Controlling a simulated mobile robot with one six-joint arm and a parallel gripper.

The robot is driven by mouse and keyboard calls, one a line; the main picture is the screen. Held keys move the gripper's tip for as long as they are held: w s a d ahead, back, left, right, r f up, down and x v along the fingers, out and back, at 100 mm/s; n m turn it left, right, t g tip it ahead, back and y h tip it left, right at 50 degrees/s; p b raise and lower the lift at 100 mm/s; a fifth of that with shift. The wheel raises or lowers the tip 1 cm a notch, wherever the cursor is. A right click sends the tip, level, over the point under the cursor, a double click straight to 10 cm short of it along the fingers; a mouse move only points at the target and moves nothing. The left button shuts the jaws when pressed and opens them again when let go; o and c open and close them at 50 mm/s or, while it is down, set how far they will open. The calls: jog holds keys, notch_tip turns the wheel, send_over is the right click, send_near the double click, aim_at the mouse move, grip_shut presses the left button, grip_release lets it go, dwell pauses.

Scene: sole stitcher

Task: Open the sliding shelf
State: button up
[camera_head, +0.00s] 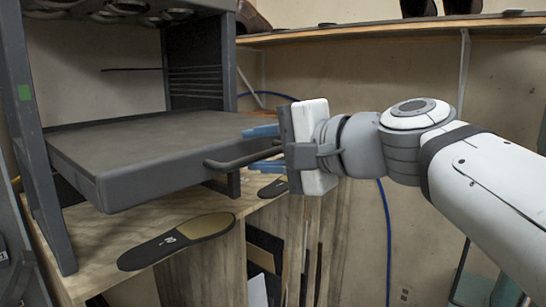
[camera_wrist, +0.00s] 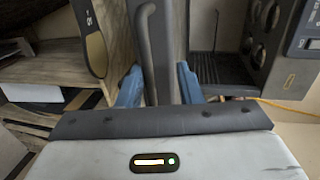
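The sliding shelf (camera_head: 150,140) is a flat dark grey tray between the uprights of a grey rack. Its front corner juts past the left upright. A dark bar handle (camera_head: 235,161) is on its right-hand face; the handle (camera_wrist: 149,45) also shows in the wrist view. My gripper (camera_head: 264,149) has blue fingers, one above and one below the handle's right end. In the wrist view my gripper (camera_wrist: 158,84) has its fingers apart, with the handle and a grey strip of the shelf between them. The handle's far end is partly hidden by the gripper.
A wooden bench (camera_head: 200,265) stands under the rack, with a black and tan insole (camera_head: 178,240) on it below the shelf. Another insole (camera_head: 273,188) lies below my gripper. A blue cable (camera_head: 387,240) hangs along the wall. A wooden ledge (camera_head: 370,32) runs behind.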

jog(key=o, duration=1.1)
notch_tip(320, 180, up, 9)
jog(key=shift+w+a+p, duration=0.15)
jog(key=shift+a+p, duration=0.15)
jog(key=shift+a, duration=0.1)
jog(key=shift+d+r, duration=0.1)
jog(key=shift+r, duration=0.15)
jog(key=shift+g, duration=0.4)
jog(key=shift+s+d+f+b, duration=0.1)
jog(key=shift+s+d+f, duration=0.15)
jog(key=shift+d+f, duration=0.4)
jog(key=shift+s+d+f+b, duration=0.1)
jog(key=shift+s+d+f, duration=0.2)
jog(key=shift+d+f, duration=0.35)
jog(key=shift+s+d+f+b, duration=0.1)
jog(key=shift+s+d+f, duration=0.15)
jog(key=shift+d+f, duration=0.4)
jog(key=shift+s+d+r, duration=0.1)
jog(key=shift+s+d, duration=0.65)
jog(key=shift+s, duration=0.05)
jog(key=c, duration=1.1)
jog(key=shift+s+d, duration=0.75)
jog(key=shift+d, duration=0.3)
